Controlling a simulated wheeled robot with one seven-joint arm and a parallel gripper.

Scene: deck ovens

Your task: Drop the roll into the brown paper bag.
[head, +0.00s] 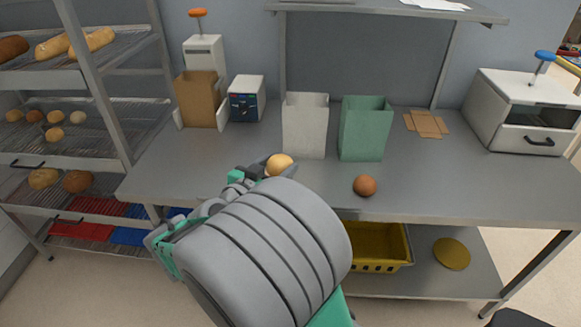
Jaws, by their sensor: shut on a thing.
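The brown paper bag (199,100) stands upright at the back left of the grey worktop (425,185). My gripper (277,170) is near the front edge of the worktop, in front of the white bag and to the right of and nearer than the brown bag. It is shut on a pale golden roll (280,163). My arm hides much of the fingers. A second, browner roll (365,186) lies on the worktop to the right of my gripper.
A white bag (304,128) and a green bag (363,130) stand mid-worktop. A small box with a dark blue front (246,101) stands beside the brown bag. A bread rack (100,102) is at left, a white machine (522,115) at right. A yellow crate (404,243) sits below.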

